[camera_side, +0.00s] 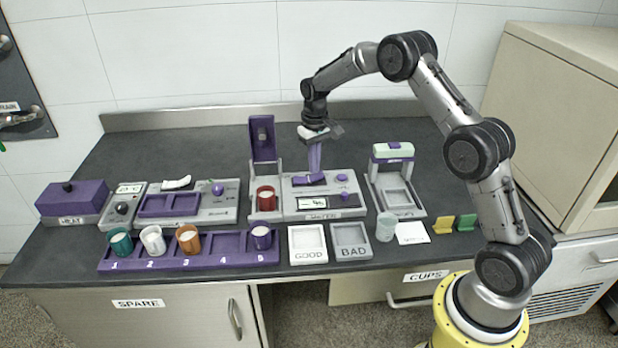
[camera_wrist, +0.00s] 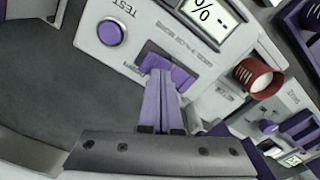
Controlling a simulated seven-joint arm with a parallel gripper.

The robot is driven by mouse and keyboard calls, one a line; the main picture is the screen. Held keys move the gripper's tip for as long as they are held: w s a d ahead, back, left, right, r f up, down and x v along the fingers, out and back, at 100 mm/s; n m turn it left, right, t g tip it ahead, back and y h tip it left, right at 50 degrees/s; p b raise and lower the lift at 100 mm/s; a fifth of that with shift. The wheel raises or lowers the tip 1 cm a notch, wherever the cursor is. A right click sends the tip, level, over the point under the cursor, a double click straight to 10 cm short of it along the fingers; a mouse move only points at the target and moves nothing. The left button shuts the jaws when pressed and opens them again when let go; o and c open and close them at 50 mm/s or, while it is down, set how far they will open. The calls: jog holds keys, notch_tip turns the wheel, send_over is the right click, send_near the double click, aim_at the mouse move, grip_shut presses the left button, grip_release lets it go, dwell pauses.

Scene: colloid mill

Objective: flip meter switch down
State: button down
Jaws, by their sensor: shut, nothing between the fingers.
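The meter (camera_side: 330,207) is a grey box with a small display and a purple round TEST button (camera_wrist: 111,32). Its purple switch (camera_side: 302,181) is on the upper left of its top face in the side view. In the wrist view the switch (camera_wrist: 182,72) shows just past my fingertips and is partly hidden by them. My gripper (camera_side: 314,170) points down over the meter with its purple fingers shut and empty. In the wrist view the fingertips (camera_wrist: 160,76) are right at the switch; I cannot tell whether they touch it.
A red cup (camera_side: 266,198) stands in the holder left of the meter and also shows in the wrist view (camera_wrist: 258,78). A grey stand (camera_side: 400,190) is to the right. GOOD (camera_side: 307,257) and BAD (camera_side: 352,254) trays and a purple cup rack (camera_side: 225,263) are in front.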

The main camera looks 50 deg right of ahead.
aim_at(314, 176)
jog(key=shift+f, duration=0.85)
dwell(0.4)
jog(key=shift+r, duration=3.55)
